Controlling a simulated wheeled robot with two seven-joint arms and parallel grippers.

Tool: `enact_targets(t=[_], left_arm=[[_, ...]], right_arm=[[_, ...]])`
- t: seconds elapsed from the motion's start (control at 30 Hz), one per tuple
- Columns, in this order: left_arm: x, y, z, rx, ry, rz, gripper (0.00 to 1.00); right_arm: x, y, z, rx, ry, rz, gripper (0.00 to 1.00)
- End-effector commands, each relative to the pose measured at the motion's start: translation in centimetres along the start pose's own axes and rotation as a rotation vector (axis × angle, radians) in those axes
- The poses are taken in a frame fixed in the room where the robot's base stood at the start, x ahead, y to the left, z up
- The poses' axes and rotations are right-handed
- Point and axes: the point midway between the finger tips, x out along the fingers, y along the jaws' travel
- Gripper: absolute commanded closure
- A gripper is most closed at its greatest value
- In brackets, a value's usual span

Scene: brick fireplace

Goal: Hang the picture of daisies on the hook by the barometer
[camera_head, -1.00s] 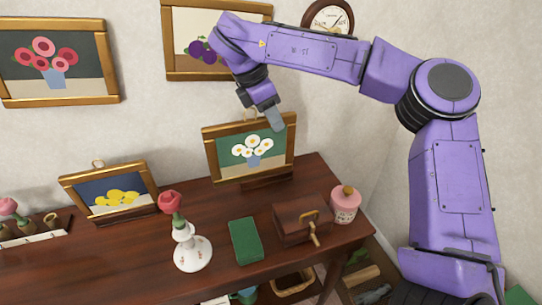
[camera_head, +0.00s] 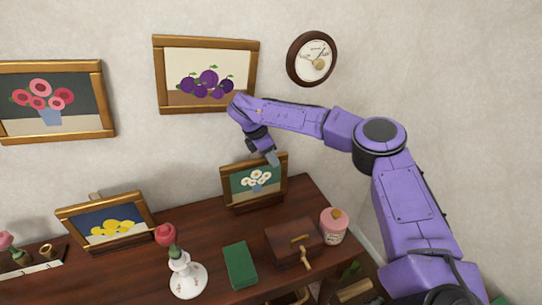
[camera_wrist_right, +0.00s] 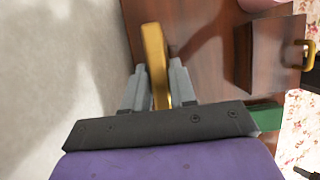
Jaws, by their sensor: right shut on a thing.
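The picture of daisies (camera_head: 257,181), white flowers on green in a gold frame, stands nearly upright at the back of the dark wooden table. Its lower edge is at a small dark stand; I cannot tell whether it still rests there. My right gripper (camera_head: 270,157) is at its top edge. In the right wrist view, the grey fingers sit on both sides of the gold frame bar (camera_wrist_right: 154,55), shut on it. The round barometer (camera_head: 312,59) hangs on the wall up and to the right. I cannot make out a hook beside it. My left gripper is out of view.
A plum picture (camera_head: 206,75) and a red flower picture (camera_head: 50,101) hang on the wall. A lemon picture (camera_head: 105,222), a vase (camera_head: 187,275), a green book (camera_head: 240,265), a wooden box (camera_head: 291,241) and a pink jar (camera_head: 333,227) stand on the table.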

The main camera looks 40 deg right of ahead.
Motion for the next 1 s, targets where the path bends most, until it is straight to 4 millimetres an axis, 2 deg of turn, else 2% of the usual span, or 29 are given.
enact_targets(t=[0.23, 0.27, 0.3, 0.33, 0.57, 0.7, 0.73, 0.9, 1.0], left_arm=[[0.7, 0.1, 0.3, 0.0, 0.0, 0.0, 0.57], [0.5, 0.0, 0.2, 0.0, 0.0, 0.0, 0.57], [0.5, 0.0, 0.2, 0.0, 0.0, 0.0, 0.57], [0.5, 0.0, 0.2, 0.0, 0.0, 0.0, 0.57], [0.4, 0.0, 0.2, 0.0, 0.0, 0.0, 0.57], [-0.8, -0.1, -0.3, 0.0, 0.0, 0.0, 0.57], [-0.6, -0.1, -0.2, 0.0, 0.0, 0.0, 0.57], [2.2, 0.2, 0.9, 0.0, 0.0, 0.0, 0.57], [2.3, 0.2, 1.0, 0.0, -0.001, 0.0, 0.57]], right_arm=[[0.5, 0.0, -0.2, 0.0, 0.0, 0.0, 1.0], [0.3, 0.0, -0.2, 0.0, 0.0, 0.0, 0.65], [0.3, 0.0, -0.2, 0.0, 0.0, -0.001, 0.52], [0.3, 0.0, -0.2, 0.0, 0.0, -0.001, 0.49], [0.3, 0.0, -0.1, 0.0, 0.0, -0.001, 0.49], [-0.1, -0.1, 0.1, -0.002, -0.001, -0.002, 0.49], [-0.2, 0.0, -0.1, -0.001, -0.001, 0.0, 0.49], [-3.9, 0.4, -0.4, 0.002, -0.002, 0.008, 0.49], [-6.8, 0.5, -0.2, 0.001, -0.002, 0.005, 0.49]])
